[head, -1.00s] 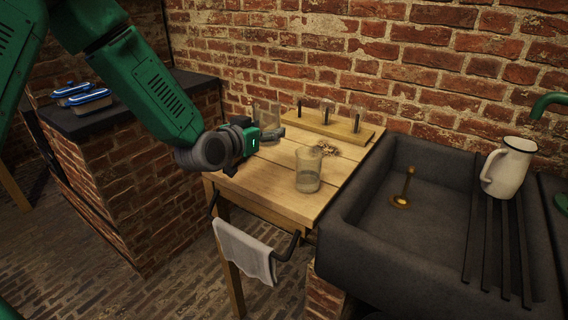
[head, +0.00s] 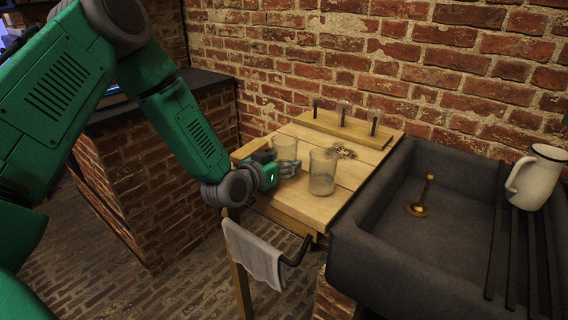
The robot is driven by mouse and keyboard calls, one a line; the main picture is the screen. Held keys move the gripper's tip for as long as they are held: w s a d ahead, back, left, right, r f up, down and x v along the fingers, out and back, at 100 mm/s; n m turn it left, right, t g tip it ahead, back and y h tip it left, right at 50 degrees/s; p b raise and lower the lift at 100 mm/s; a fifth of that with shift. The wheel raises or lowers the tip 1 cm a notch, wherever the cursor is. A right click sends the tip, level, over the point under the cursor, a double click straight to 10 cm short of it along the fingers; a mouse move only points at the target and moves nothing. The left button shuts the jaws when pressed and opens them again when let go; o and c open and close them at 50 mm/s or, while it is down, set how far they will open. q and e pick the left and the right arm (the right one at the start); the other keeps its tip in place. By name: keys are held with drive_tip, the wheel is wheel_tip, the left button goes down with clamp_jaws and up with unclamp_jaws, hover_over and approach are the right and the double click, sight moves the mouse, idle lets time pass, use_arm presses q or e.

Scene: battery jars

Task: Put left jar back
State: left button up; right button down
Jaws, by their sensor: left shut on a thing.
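The left jar (head: 284,147) is a clear glass jar at the left of the small wooden table (head: 334,205). My left gripper (head: 288,168) is shut on it, low on the jar, and comes in from the left. The jar looks upright; its base is hidden by the gripper, so I cannot tell whether it touches the table. A second clear jar (head: 322,173) stands upright just to the right, close to my fingertips. My right gripper is not in view.
A wooden peg rack (head: 350,131) with three dark pegs stands at the back by the brick wall. A small brown pile (head: 344,152) lies before it. A dark sink (head: 385,225) adjoins the right, with a white jug (head: 537,178). A towel (head: 254,252) hangs in front.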

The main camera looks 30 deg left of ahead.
use_arm(q)
drive_tip(key=o, duration=1.2)
drive_tip(key=shift+o, duration=0.9)
drive_tip(key=shift+d, duration=0.2)
drive_tip(key=shift+s, duration=0.15)
drive_tip(key=s+r+p, duration=0.1)
drive_tip(key=s+r, duration=0.1)
drive_tip(key=s, duration=1)
drive_tip(key=s+d+f+g, duration=0.3)
drive_tip(key=s+f+g, duration=0.1)
drive_tip(key=f, duration=0.3)
drive_tip(key=s+d+f+g, duration=0.3)
drive_tip(key=s+f, duration=0.1)
drive_tip(key=f, duration=0.4)
drive_tip(key=s+d+f+g, duration=0.1)
drive_tip(key=s+f+g, duration=0.3)
drive_tip(key=s, duration=0.5)
drive_tip(key=s+d+f+g, duration=0.2)
drive_tip(key=s+f+g, duration=0.2)
drive_tip(key=s, duration=0.6)
wheel_tip(320, 180, down, 2)
drive_tip(key=shift+s+f+y, duration=0.1)
drive_tip(key=shift+s+y, duration=0.1)
drive_tip(key=shift+y, duration=0.1)
drive_tip(key=shift+a, duration=0.1)
